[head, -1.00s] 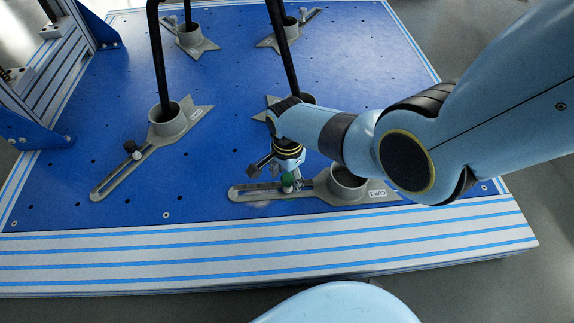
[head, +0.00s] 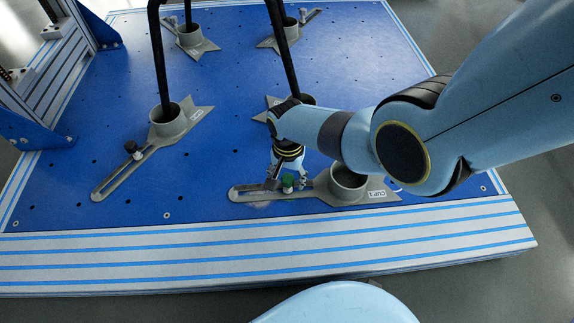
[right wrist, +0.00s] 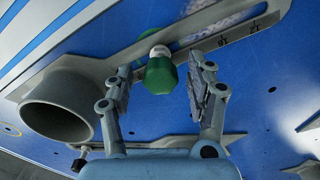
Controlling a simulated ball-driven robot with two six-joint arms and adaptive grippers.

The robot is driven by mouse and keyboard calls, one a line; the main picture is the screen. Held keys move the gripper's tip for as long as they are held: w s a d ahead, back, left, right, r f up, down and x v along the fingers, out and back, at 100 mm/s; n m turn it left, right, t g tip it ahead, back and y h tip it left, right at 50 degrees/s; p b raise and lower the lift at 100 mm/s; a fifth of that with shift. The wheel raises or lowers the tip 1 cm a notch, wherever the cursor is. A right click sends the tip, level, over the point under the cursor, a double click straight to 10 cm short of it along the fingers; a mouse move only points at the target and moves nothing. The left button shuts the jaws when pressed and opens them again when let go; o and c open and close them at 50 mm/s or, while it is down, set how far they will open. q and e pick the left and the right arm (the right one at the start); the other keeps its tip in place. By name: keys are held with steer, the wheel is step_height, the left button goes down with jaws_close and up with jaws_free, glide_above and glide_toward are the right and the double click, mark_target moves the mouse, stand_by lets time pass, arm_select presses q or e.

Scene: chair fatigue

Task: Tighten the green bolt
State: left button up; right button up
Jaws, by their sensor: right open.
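The green bolt (head: 288,180) stands in the slot of the grey clamp plate (head: 240,192) near the front edge of the blue board. In the right wrist view the green bolt (right wrist: 160,75) is between the two fingers, with a gap on each side. My right gripper (head: 287,183) is open around it, pointing down; it also shows in the right wrist view (right wrist: 160,80). The plate's round cup (right wrist: 62,102), beside the label CUP 1 in the head view, is empty. My left gripper is not in view.
Another clamp with a cup (head: 168,118) and a dark bolt (head: 132,149) lies to the left, with a black chair leg (head: 157,60) in its cup. Further clamps stand at the back. The striped front rail (head: 270,250) is clear.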

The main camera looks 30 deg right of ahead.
steer(key=n, duration=0.2)
steer(key=shift+n, duration=0.3)
steer(key=n, duration=0.4)
steer(key=shift+c, duration=0.4)
jaws_close()
steer(key=m, duration=0.3)
steer(key=shift+m, duration=0.4)
steer(key=shift+m, duration=0.3)
